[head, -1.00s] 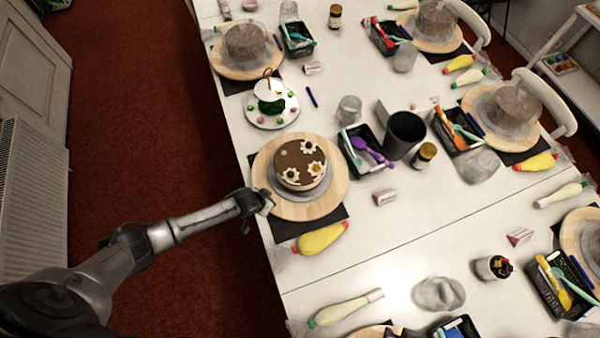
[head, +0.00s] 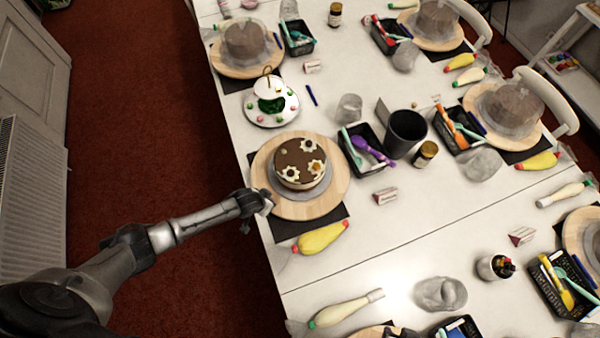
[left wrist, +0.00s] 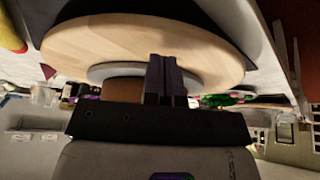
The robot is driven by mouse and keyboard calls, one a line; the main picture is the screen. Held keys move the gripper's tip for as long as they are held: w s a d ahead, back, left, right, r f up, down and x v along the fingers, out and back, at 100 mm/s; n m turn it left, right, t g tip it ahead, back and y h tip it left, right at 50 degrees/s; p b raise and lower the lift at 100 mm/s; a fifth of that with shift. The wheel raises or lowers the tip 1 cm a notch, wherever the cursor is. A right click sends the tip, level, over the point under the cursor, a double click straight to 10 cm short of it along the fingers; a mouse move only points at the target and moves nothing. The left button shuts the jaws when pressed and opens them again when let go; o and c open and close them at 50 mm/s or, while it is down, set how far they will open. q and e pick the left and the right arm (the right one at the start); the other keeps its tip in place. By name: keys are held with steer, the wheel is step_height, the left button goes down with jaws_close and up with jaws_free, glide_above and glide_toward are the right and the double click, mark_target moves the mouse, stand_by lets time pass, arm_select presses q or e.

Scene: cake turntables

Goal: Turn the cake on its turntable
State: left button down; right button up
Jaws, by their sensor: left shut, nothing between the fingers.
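My left gripper (head: 267,203) is at the turntable's left rim, shut and empty. In the left wrist view, which looks upside down, the dark fingers (left wrist: 166,78) are together in front of the wooden turntable (left wrist: 130,42) and hide part of the cake. I cannot tell whether they touch the rim. My right gripper is not in view.
A yellow piping bag (head: 320,238) lies just below the turntable. A tiered stand (head: 288,118) is above it. A black tool tray (head: 352,138) and a dark cup (head: 405,130) stand to the right. The floor left of the table is clear.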

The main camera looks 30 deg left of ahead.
mark_target(279, 208)
arm_select(q)
steer(key=shift+f+b, duration=0.35)
steer(key=shift+f, duration=0.25)
steer(key=shift+d+r, duration=0.1)
steer(key=shift+d, duration=0.05)
steer(key=shift+s+d+p, duration=0.1)
steer(key=shift+d+p, duration=0.2)
steer(key=shift+d, duration=0.05)
steer(key=shift+s+d+p, duration=0.15)
steer(key=shift+d+p, duration=0.35)
steer(key=shift+d, duration=0.8)
steer(key=shift+d, duration=0.15)
